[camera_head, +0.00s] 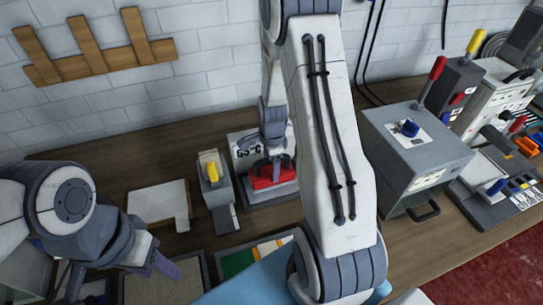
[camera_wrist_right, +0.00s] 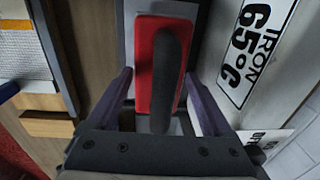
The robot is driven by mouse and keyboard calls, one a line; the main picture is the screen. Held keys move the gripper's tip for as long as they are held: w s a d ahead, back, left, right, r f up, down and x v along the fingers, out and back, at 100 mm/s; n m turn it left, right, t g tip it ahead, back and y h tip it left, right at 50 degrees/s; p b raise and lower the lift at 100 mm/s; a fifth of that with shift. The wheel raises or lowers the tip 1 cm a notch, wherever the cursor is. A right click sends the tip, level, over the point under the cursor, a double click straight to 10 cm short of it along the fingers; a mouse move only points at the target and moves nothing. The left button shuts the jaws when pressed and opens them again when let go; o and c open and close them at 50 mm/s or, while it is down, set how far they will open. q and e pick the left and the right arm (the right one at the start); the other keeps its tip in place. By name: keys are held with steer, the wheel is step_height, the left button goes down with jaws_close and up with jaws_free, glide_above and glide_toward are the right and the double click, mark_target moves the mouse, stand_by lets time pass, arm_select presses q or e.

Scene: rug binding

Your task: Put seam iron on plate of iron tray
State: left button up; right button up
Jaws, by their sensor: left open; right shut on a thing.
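The seam iron (camera_head: 266,181) is a red block with a dark handle, at the grey iron tray (camera_head: 272,199) by the back wall. In the right wrist view the red iron (camera_wrist_right: 145,65) lies lengthwise between the two purple fingers of my right gripper (camera_wrist_right: 162,88). My right gripper (camera_head: 275,162) is shut on the iron from above. The iron's underside is hidden, so I cannot tell whether it touches the tray's plate. My left gripper (camera_head: 165,268) is open and empty at the lower left.
An "IRON 65°C" sign (camera_wrist_right: 258,45) stands close beside the iron. A grey device with a yellow lever (camera_head: 210,170) and a white block (camera_head: 160,203) are to the left. A grey machine (camera_head: 415,150) stands right. My right arm hides the middle.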

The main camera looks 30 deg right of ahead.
steer(key=shift+f, duration=0.6)
steer(key=shift+f, duration=0.15)
steer(key=o, duration=1.2)
